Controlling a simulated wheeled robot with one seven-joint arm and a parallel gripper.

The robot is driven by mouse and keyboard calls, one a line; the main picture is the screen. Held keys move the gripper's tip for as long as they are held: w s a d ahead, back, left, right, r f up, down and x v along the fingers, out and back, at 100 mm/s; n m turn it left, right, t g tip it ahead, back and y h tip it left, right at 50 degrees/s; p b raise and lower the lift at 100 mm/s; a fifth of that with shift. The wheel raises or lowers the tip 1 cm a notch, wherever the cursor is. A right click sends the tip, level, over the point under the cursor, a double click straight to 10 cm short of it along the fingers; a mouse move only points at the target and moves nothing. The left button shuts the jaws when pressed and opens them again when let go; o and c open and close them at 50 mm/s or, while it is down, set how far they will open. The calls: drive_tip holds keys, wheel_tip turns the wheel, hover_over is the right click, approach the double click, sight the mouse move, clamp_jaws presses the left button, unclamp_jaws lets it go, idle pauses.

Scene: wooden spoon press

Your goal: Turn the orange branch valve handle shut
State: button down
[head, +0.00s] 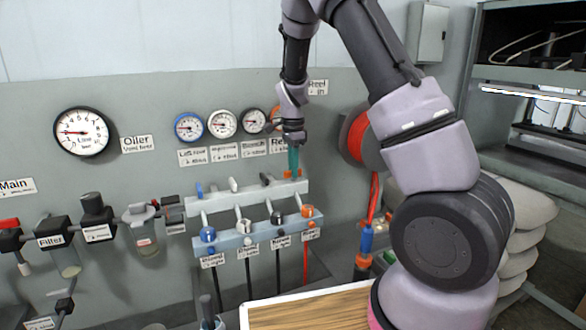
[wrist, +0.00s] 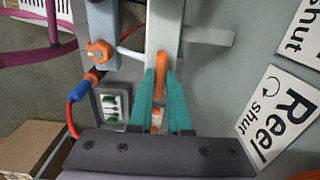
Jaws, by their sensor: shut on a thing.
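The orange branch valve handle (head: 292,174) is at the right end of the upper light-grey manifold bar (head: 247,196) on the wall. In the wrist view the orange handle (wrist: 161,72) lies between my teal fingers, roughly in line with them. My gripper (head: 293,168) reaches down to it from above in the head view, its fingers shut on the handle. In the wrist view my gripper (wrist: 163,78) covers part of the handle's sides. A "Reel shut" label (wrist: 284,115) with a curved arrow is on the right in the wrist view.
Blue (head: 199,190), grey (head: 233,185) and dark (head: 264,180) handles stand left along the bar. Gauges (head: 223,124) are above. A red hose reel (head: 357,137) is close on the right. A wood-topped table (head: 305,310) is below.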

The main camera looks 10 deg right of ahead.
idle(0.4)
drive_tip(key=c, duration=0.9)
unclamp_jaws()
drive_tip(key=shift+o, duration=0.2)
drive_tip(key=shift+r, duration=0.1)
wheel_tip(320, 180, up, 11)
drive_tip(key=s+d+r+n+t+y, duration=0.1)
drive_tip(key=s+d+r+n+t, duration=0.15)
drive_tip(key=s+r, duration=0.4)
drive_tip(key=s+d+r+n+t+y, duration=0.1)
drive_tip(key=s+d+r+n+y, duration=0.2)
drive_tip(key=s+r, duration=0.4)
drive_tip(key=s+r+n+t+h, duration=0.1)
drive_tip(key=s+n, duration=0.5)
drive_tip(key=s, duration=0.8)
drive_tip(key=t+h, duration=0.1)
drive_tip(key=t, duration=0.1)
drive_tip(key=shift+d+t, duration=0.2)
drive_tip(key=shift+t, duration=0.15)
